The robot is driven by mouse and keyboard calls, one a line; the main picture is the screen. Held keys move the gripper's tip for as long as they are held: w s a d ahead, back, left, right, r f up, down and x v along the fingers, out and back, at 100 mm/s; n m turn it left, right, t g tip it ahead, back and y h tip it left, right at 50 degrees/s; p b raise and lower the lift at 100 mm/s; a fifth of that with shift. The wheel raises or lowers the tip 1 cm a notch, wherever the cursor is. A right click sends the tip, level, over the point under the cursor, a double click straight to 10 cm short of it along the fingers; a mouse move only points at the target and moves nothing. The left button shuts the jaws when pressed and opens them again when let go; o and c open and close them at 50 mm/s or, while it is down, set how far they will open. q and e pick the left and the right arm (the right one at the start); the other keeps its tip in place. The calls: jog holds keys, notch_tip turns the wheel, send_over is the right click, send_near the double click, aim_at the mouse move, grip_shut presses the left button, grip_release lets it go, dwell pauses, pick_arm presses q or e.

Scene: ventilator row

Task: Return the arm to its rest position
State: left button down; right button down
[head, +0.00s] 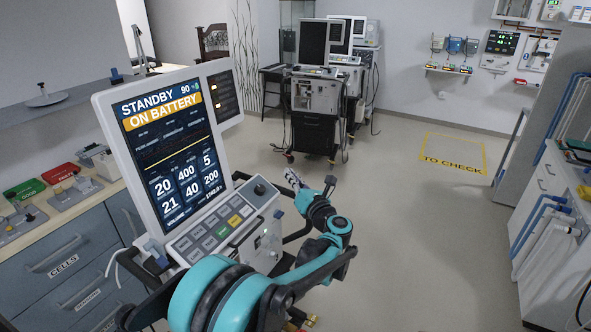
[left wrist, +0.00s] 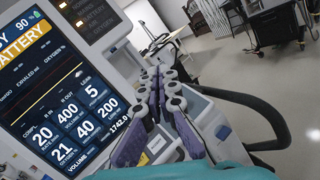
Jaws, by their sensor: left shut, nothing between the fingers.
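My left arm (head: 318,265) is teal and black and reaches up from the bottom of the head view, in front of the near ventilator. My left gripper (head: 292,178) is beside the right edge of the ventilator's control panel, pointing up and away. It is shut and empty; its purple-grey fingers also show in the left wrist view (left wrist: 164,78), over the ventilator's panel. I cannot tell whether it touches the ventilator. The ventilator's screen (head: 173,148) reads "STANDBY" and "ON BATTERY", with 90 %. My right gripper is not in view.
A bench with drawers (head: 65,262) and coloured trays stands on the left. More ventilators on carts (head: 318,100) stand at the back. A yellow floor square (head: 453,153) marked "TO CHECK" is empty. A cabinet with hoses (head: 553,205) is on the right. The floor between is clear.

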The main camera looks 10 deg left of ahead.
pick_arm(q)
notch_tip(320, 180, up, 9)
jog(key=s+d+m+t+h, duration=0.15)
jog(key=m+t+h, duration=0.25)
jog(key=m, duration=0.4)
jog(key=s+d+r+m+h, duration=0.2)
jog(key=s+d+m+h, duration=0.2)
jog(key=s+m+h, duration=0.8)
jog(key=s+a+f+m+g+y, duration=0.1)
jog(key=s+a+f+m+g, duration=0.2)
jog(key=s+f+m, duration=0.3)
jog(key=s+a+f+m+g+y, duration=0.2)
jog(key=s+f+m+g, duration=0.3)
jog(key=s+f, duration=0.5)
jog(key=s+a+f+m+g+y, duration=0.2)
jog(key=s+a+f+m+g, duration=0.2)
jog(key=s+f+m, duration=0.3)
jog(key=s+a+f, duration=0.1)
jog(key=s, duration=0.2)
jog(key=shift+f, duration=0.4)
